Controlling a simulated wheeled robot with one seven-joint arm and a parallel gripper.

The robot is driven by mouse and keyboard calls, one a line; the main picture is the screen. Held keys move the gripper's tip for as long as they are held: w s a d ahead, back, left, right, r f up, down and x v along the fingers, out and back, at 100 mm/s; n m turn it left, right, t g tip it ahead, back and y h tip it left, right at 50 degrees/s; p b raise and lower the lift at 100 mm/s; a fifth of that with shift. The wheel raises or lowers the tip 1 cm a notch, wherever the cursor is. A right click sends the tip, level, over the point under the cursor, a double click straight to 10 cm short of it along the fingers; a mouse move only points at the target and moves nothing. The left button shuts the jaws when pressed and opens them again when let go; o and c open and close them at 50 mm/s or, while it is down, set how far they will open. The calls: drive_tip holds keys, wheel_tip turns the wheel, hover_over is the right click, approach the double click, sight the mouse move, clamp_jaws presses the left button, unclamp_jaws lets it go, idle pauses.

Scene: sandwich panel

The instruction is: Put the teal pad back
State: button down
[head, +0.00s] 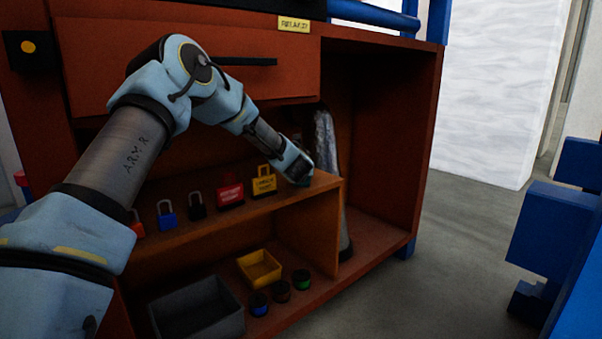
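A row of padlocks stands on the upper shelf (230,218) of the red-brown cabinet: a red one (137,226) at the left, then a blue one (166,219), a black one (197,209), a wider red one (230,195) and a yellow one (264,184). My gripper (302,178) is low at the right end of this row, close to the shelf's right edge. Its fingers are small and dark, and I cannot tell whether they are open or shut. I cannot make out a teal pad apart from the gripper; the gripper hides that spot.
Below stand a grey bin (198,310), a yellow tray (260,268) and small dark round pieces with blue, brown and green tops. A grey, shiny upright object (325,145) stands just behind my gripper. A drawer front (200,60) overhangs the shelf. Blue structures stand at the right.

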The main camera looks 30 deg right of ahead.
drive_tip(key=c, duration=0.6)
unclamp_jaws()
drive_tip(key=shift+r, duration=0.25)
drive_tip(key=v, duration=1.2)
drive_tip(key=shift+f+p, duration=0.2)
drive_tip(key=shift+p, duration=0.1)
